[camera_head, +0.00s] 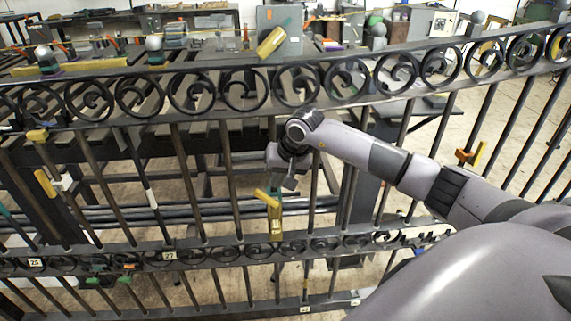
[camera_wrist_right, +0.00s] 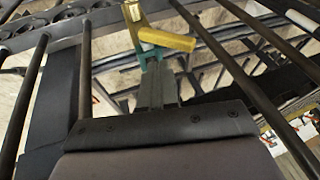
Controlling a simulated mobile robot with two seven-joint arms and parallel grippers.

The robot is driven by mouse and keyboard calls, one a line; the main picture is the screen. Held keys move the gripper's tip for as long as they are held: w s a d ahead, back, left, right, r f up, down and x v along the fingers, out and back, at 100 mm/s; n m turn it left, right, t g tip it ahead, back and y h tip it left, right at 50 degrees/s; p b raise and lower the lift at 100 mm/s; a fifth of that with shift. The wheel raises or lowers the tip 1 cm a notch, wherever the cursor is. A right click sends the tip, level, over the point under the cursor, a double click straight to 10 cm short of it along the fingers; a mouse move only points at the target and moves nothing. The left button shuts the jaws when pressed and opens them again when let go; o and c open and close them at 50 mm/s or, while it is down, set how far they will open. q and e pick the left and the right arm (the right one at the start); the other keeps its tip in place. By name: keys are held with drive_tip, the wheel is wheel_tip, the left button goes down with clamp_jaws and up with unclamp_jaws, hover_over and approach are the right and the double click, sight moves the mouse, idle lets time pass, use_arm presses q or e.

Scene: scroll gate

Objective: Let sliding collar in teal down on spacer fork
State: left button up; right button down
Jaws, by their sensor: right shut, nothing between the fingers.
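The teal sliding collar (camera_head: 275,192) is on a gate bar near the middle of the head view, with a yellow handle (camera_head: 266,198) sticking out to the left. In the wrist view the teal collar (camera_wrist_right: 133,12) and its yellow handle (camera_wrist_right: 167,40) are just beyond my fingertips. A brass-yellow piece (camera_head: 276,226), which looks like the spacer fork, is on the same bar below it; I cannot tell if the two touch. My right gripper (camera_head: 290,183) is shut and empty, just above and right of the handle; it also shows in the wrist view (camera_wrist_right: 157,80). My left gripper is not in view.
The dark gate's upper scroll rail (camera_head: 220,92) and lower scroll rail (camera_head: 200,255) bound the upright bars on both sides of my right gripper. A cluttered bench stands behind.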

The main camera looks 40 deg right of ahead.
sight(255, 192)
drive_tip(key=shift+w+a+f, duration=0.3)
drive_tip(key=shift+a+f, duration=0.2)
drive_tip(key=shift+w+a+f, duration=0.25)
drive_tip(key=shift+a+f, duration=0.2)
drive_tip(key=shift+w+a+h, duration=0.15)
drive_tip(key=shift+a+h, duration=0.05)
drive_tip(key=shift+h, duration=0.1)
drive_tip(key=shift+g, duration=0.3)
drive_tip(key=shift+w+a+f+g+h, duration=0.15)
drive_tip(key=shift+w+a+g+h, duration=0.15)
drive_tip(key=shift+a+h, duration=0.25)
drive_tip(key=shift+w+a+f+n+g+h+b, duration=0.4)
drive_tip(key=shift+a+g+h+b, duration=0.15)
drive_tip(key=shift+h, duration=0.4)
drive_tip(key=shift+w+a+f+b, duration=0.15)
drive_tip(key=shift+a+f+b, duration=0.05)
drive_tip(key=shift+f+b, duration=0.25)
drive_tip(key=shift+w+a+f, duration=0.1)
drive_tip(key=shift+a+f, duration=0.05)
drive_tip(key=shift+a, duration=0.1)
